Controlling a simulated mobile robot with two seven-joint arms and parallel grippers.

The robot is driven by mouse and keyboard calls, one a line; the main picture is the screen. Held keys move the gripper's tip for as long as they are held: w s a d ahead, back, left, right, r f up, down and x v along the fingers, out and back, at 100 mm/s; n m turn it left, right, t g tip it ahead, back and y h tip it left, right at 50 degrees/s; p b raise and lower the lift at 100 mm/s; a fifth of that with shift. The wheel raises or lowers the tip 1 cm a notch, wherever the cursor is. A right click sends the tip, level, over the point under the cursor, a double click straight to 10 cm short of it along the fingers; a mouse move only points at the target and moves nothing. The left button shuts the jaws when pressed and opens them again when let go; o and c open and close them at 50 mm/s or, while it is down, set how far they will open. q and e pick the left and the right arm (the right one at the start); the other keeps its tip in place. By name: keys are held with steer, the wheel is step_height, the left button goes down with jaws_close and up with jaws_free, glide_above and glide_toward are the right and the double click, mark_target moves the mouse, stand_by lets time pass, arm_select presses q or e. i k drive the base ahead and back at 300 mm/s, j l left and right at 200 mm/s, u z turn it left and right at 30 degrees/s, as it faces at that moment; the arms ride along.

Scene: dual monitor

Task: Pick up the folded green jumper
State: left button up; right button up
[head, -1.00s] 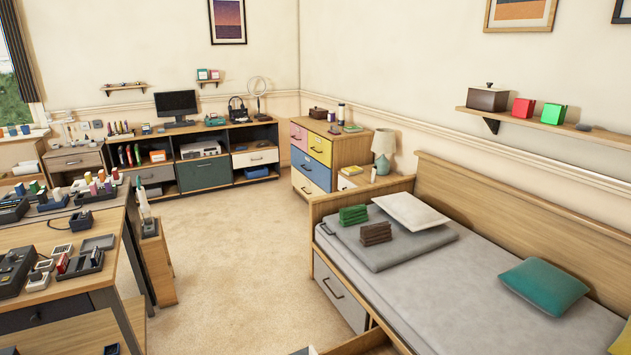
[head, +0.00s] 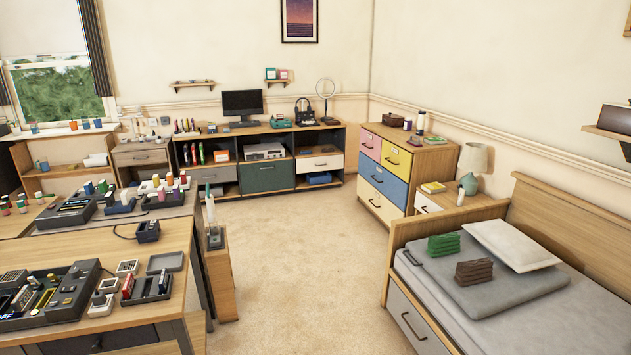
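The folded green jumper (head: 443,244) lies on the folded grey blanket (head: 520,292) near the head end of the bed, at the right of the head view. A folded brown garment (head: 474,273) lies on the same blanket, in front and to the right of it. A white pillow (head: 512,245) lies just right of the green jumper. Neither of my grippers shows in the view.
The bed's wooden side (head: 389,255) rises beside the jumper. A coloured drawer chest (head: 397,170) and a bedside cabinet with a lamp (head: 472,167) stand behind the bed. A desk (head: 140,270) crowded with devices fills the left. The carpet (head: 293,265) between is clear.

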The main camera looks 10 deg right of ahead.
mark_target(447, 243)
steer(key=i+j, duration=0.15)
steer(key=i, duration=0.5)
steer(key=i+j, duration=0.15)
steer(key=i, duration=0.5)
steer(key=i+z, duration=0.7)
steer(key=i+j+z, duration=0.15)
steer(key=i+z, duration=0.55)
steer(key=i+j+z, duration=0.15)
steer(key=z, duration=0.25)
steer(key=i+j+z, duration=0.2)
steer(key=z, duration=0.15)
steer(key=i+j+z, duration=0.5)
steer(key=j, duration=0.15)
